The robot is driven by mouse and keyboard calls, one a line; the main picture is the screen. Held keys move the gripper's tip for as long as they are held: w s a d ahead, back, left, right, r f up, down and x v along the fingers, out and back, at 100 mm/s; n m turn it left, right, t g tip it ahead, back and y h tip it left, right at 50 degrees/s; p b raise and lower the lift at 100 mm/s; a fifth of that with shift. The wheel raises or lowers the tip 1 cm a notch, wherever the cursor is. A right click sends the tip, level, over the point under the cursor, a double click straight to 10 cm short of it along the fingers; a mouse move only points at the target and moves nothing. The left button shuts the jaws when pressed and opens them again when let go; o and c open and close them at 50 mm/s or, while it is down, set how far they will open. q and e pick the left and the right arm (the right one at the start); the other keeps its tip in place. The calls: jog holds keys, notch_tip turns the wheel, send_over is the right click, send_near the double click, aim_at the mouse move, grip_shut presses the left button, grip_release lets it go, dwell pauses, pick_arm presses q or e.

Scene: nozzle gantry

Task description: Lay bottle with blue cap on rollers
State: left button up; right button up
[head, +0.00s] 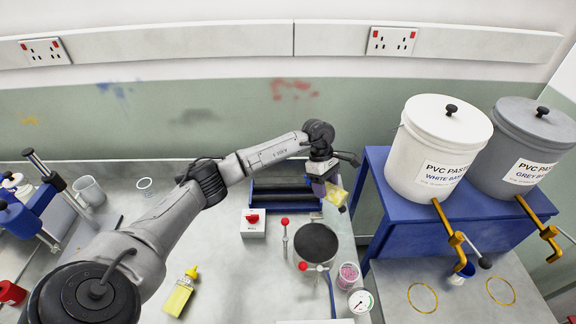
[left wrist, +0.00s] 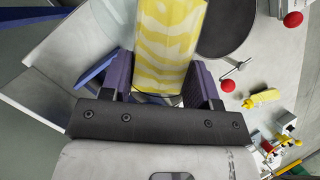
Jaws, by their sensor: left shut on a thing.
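My left gripper (head: 326,184) is shut on a bottle with yellow and white swirls (head: 337,195). In the left wrist view the bottle (left wrist: 166,40) sits between the purple fingers (left wrist: 162,85) and runs out of the top of the picture. Its cap cannot be made out in either view. The rollers (head: 285,205) are dark bars in a blue frame at the back of the bench. The gripper and bottle are above the right end of this frame, and the bottle looks tilted and clear of the rollers. My right gripper is not in view.
A red-knobbed switch box (head: 253,222) stands in front of the rollers, with a dark round plate (head: 316,243) to its right. A yellow squeeze bottle (head: 179,296) lies on the front bench. White (head: 433,150) and grey (head: 518,150) buckets stand on a blue stand at right.

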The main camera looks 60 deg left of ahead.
pick_arm(q)
jog(key=s+a+f+n+t+y, duration=0.1)
jog(key=s+a+n+t, duration=0.1)
jog(key=a+n, duration=0.35)
jog(key=s+a+f+n+t, duration=0.1)
jog(key=s+a+f+n, duration=0.15)
jog(key=a, duration=0.65)
jog(key=shift+w+a+f+b, duration=0.1)
jog(key=shift+w+f+b, duration=0.05)
jog(key=shift+f+b, duration=1.5)
jog(key=shift+w+a+f+b, duration=0.1)
jog(key=shift+f+b, duration=0.95)
jog(key=shift+f, duration=1.15)
jog(key=o, duration=0.9)
jog(key=shift+o, duration=1)
